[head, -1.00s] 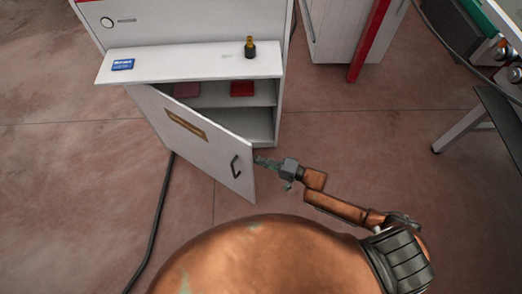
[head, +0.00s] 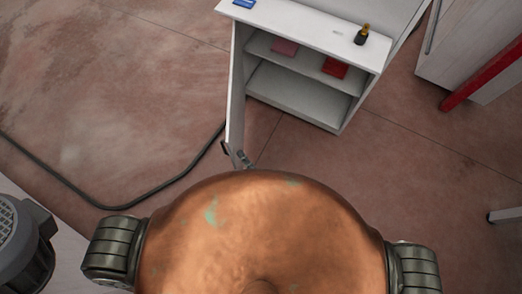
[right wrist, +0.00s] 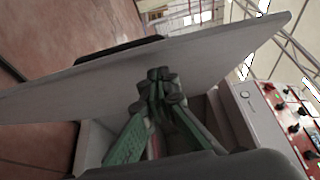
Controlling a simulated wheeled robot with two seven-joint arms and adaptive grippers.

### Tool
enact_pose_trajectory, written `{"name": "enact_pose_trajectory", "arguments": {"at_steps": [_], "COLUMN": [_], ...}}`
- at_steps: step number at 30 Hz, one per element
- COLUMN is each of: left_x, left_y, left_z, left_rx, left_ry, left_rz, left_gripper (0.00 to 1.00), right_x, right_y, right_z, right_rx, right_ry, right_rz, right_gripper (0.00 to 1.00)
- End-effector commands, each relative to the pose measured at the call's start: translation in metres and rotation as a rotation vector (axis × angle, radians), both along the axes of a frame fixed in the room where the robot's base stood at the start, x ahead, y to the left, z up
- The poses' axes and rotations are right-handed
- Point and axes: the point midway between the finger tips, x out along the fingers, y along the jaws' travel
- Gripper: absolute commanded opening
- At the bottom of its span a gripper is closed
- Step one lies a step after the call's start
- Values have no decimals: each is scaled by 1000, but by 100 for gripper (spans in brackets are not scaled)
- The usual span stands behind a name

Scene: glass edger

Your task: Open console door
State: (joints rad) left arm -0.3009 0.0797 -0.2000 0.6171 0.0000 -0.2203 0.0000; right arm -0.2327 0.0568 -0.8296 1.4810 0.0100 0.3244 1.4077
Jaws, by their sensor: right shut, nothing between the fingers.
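The console (head: 300,112) stands ahead with its lower compartment exposed. Its white door (head: 236,88) is swung wide and shows nearly edge-on at the compartment's left side, with a dark handle (head: 226,148) near its free end. My right gripper (head: 242,160) is at the door's free end, mostly hidden behind my body. In the right wrist view its green fingers (right wrist: 158,84) are shut and empty against or close to the door panel (right wrist: 190,68); contact is not certain. My left gripper is not in view.
Red items (head: 335,68) lie on the compartment shelf. A small dark bottle (head: 361,35) and a blue card (head: 244,3) are on the console's ledge. A black cable (head: 150,195) runs over the floor at left. A white cabinet (head: 470,50) with red trim stands right.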

Motion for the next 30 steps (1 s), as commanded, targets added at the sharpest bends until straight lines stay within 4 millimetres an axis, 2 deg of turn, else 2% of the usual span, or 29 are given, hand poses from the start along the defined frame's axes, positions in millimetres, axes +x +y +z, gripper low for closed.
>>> {"name": "enact_pose_trajectory", "arguments": {"at_steps": [3, 8, 30], "left_x": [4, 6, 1], "left_y": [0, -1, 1], "left_z": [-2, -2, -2], "left_rx": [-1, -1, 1], "left_ry": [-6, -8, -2], "left_rz": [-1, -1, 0], "left_gripper": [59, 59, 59], "right_x": [-2, -3, -3], "right_y": [17, 27, 25], "right_z": [0, 0, 0], "right_rx": [1, -1, -1], "right_ry": [1, 1, 0], "right_rz": [7, 11, 10], "right_gripper": [0, 0, 0]}}
